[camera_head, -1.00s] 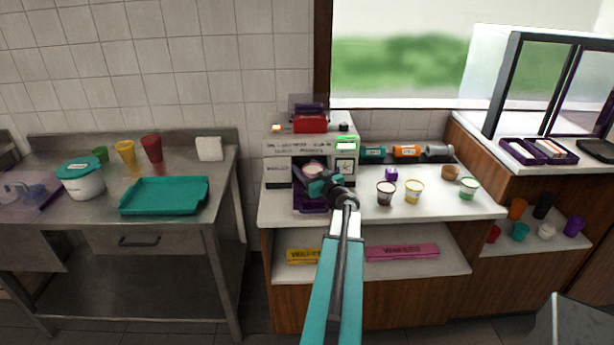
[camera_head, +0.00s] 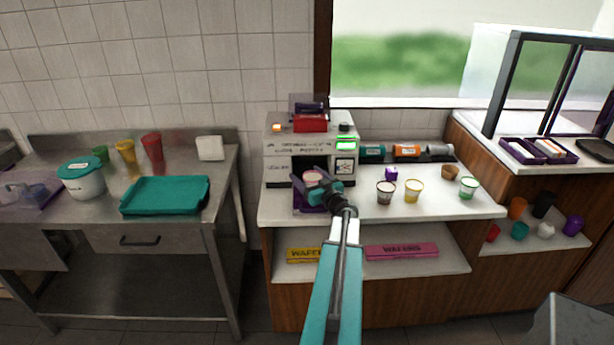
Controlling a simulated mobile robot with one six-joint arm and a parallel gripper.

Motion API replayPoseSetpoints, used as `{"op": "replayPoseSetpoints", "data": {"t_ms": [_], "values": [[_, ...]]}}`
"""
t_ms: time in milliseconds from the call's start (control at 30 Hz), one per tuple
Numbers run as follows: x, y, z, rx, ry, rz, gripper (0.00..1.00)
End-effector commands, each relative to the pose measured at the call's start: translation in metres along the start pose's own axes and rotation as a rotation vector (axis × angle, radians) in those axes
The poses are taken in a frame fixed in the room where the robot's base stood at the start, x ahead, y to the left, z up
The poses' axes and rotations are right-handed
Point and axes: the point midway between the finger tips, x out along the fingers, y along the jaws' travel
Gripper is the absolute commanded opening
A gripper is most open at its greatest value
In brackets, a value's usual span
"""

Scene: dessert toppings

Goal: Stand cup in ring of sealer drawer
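The sealer (camera_head: 285,148) is a white boxy machine with a red part on top and a lit green display, at the left end of the white counter. Its purple drawer (camera_head: 302,207) sticks out at the front. A cup with a pinkish top (camera_head: 312,177) is at the drawer. My gripper (camera_head: 318,190) reaches in from the right and is at the cup. The fingers are small and dark, and they partly hide the cup and the drawer's ring. I cannot tell whether the cup is seated in the ring or whether the fingers are closed on it.
On the counter to the right stand a cup with a dark rim (camera_head: 385,192), a yellow cup (camera_head: 413,190), a brown cup (camera_head: 450,172) and a green cup (camera_head: 467,188). A teal tray (camera_head: 165,195) is on the steel table at left.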

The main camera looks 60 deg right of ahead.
Motion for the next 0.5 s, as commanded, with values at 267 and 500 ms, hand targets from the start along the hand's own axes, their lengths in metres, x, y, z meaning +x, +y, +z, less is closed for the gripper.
{"op": "replayPoseSetpoints", "data": {"t_ms": [267, 500], "values": [[0.0, 0.0001, -0.0003, 0.0, 0.0, 0.0, 0.73], [-0.0037, -0.0001, -0.0034, 0.0, 0.0, 0.001, 0.73]]}}
